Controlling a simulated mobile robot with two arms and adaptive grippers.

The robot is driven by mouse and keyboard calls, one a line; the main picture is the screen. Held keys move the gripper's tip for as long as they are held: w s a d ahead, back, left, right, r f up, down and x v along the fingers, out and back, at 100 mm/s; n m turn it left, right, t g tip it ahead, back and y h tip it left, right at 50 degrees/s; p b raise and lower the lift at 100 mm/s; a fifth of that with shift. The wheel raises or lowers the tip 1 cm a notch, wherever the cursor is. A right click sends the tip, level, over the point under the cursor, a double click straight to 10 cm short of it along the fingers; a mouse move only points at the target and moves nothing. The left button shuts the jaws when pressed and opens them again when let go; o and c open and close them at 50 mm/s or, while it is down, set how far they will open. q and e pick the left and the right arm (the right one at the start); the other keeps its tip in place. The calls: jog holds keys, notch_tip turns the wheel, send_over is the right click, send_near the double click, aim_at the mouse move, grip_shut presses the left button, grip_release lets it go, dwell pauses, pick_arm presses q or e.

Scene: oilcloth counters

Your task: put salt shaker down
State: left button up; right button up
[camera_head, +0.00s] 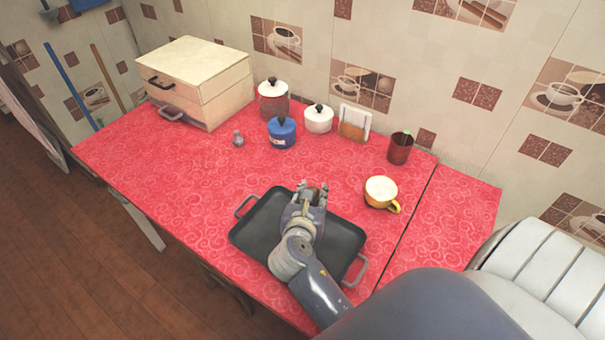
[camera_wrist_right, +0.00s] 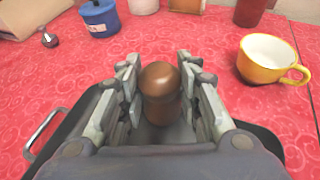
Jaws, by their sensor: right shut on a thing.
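My right gripper (camera_head: 311,193) is over the far edge of the dark tray (camera_head: 262,222) on the red counter. In the wrist view, its fingers (camera_wrist_right: 160,92) are shut on a brown, smooth, round-topped thing (camera_wrist_right: 160,78), which looks like the salt shaker. It stands upright between the fingers, and its lower part is hidden. I cannot tell how far its base is above the surface. A second small shaker with a grey top (camera_head: 238,139) stands on the counter further left, and also shows in the wrist view (camera_wrist_right: 49,38). My left gripper is not in view.
A yellow cup (camera_head: 381,191) stands right of the gripper, with a dark red tumbler (camera_head: 400,148) behind it. A blue pot (camera_head: 282,132), white-lidded canisters (camera_head: 318,119) and a napkin holder (camera_head: 354,123) line the back. A wooden box (camera_head: 196,80) is back left. Red cloth between is clear.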

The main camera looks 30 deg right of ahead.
jog(key=w+d, duration=0.2)
jog(key=w, duration=0.2)
jog(key=w+d+f, duration=0.1)
jog(key=w+d, duration=0.1)
jog(key=w, duration=0.3)
jog(key=w+d, duration=0.2)
jog(key=w, duration=0.3)
jog(key=shift+d+f, duration=0.2)
jog(key=shift+f, duration=1.75)
jog(key=shift+f, duration=0.1)
jog(key=o, duration=1.1)
jog(key=shift+c, duration=0.2)
jog(key=v, duration=1.2)
